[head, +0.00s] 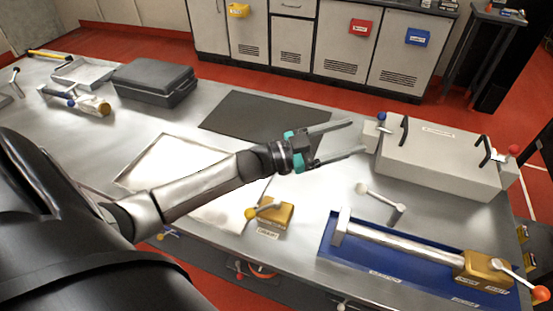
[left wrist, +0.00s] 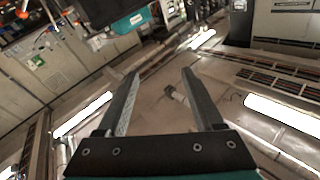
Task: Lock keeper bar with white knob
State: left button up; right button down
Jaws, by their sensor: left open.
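The white knob (head: 361,188) sits on the end of a short grey bar (head: 385,199) on the metal bench, between the grey box and the blue tray. My left gripper (head: 359,137) reaches in from the left above the bench. Its two long fingers are apart with nothing between them. It is beyond the white knob and near the left end of the grey box, apart from the knob. In the left wrist view my left gripper (left wrist: 161,74) also shows spread fingers; a small pale piece lies in the background there, too blurred to identify. My right gripper is not clearly seen.
The grey box (head: 432,158) has black handles and blue and red knobs. The blue tray (head: 345,262) holds a metal cylinder with a brass end. A brass block (head: 275,212) with a yellow knob stands nearer. A dark mat (head: 255,115) and black case (head: 155,82) lie behind.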

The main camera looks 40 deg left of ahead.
pick_arm(q)
jog(key=s+d+f+n+g+y+b, duration=0.1)
jog(key=s+f+n+g+y, duration=0.3)
jog(key=s+f, duration=0.8)
jog(key=s+d+f+n+g+y, duration=0.1)
jog(key=s+f+n+g+y, duration=0.3)
jog(key=s+f+g+y, duration=0.4)
jog(key=shift+s+f+g+b, duration=0.35)
jog(key=shift+s+f, duration=2.4)
jog(key=shift+f, duration=2)
jog(key=shift+c, duration=0.2)
